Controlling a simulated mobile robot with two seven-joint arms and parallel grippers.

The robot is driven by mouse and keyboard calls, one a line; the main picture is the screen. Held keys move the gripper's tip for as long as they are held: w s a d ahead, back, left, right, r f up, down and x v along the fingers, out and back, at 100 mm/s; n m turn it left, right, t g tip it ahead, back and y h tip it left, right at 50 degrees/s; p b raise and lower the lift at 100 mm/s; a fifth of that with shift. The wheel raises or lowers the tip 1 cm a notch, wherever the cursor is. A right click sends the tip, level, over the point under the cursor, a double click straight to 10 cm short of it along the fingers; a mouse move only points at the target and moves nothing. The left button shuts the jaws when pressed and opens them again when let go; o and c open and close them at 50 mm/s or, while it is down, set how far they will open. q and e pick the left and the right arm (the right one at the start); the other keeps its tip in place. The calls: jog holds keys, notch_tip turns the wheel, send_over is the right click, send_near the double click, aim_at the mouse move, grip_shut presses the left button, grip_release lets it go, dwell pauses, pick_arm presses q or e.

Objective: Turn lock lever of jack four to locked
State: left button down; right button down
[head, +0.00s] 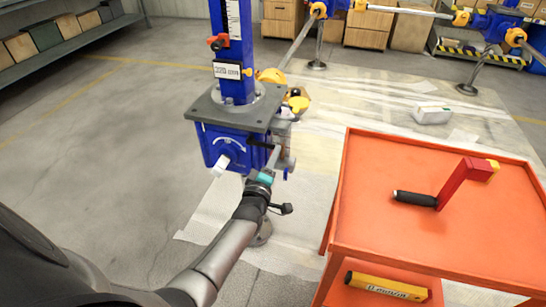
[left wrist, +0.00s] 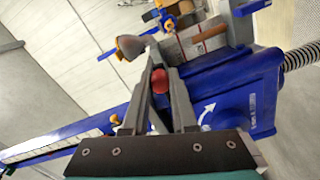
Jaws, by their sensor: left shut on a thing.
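The screw jack in front of me has a blue gearbox (head: 227,146) with a white curved arrow, under a grey plate (head: 238,108) and a tall blue column (head: 233,60). My left gripper (head: 277,157) is at the right side of the gearbox. In the left wrist view its fingers (left wrist: 160,72) are shut on a red knob (left wrist: 159,82), which seems to belong to the lock lever; the lever's arm is mostly hidden. The blue gearbox also shows there (left wrist: 240,100), just right of the fingers. My right gripper is not in view.
An orange cart (head: 440,240) stands close on the right, with a red crank with a black grip (head: 455,185) on top and a yellow level (head: 388,286) below. The floor at left is clear.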

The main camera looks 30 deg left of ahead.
pick_arm(q)
jog(key=shift+r, duration=0.25)
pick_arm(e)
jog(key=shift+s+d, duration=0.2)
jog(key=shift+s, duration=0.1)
pick_arm(q)
jog(key=shift+n, duration=0.3)
jog(key=c, duration=0.7)
grip_release()
jog(key=p+v, duration=0.4)
jog(key=v, duration=1.1)
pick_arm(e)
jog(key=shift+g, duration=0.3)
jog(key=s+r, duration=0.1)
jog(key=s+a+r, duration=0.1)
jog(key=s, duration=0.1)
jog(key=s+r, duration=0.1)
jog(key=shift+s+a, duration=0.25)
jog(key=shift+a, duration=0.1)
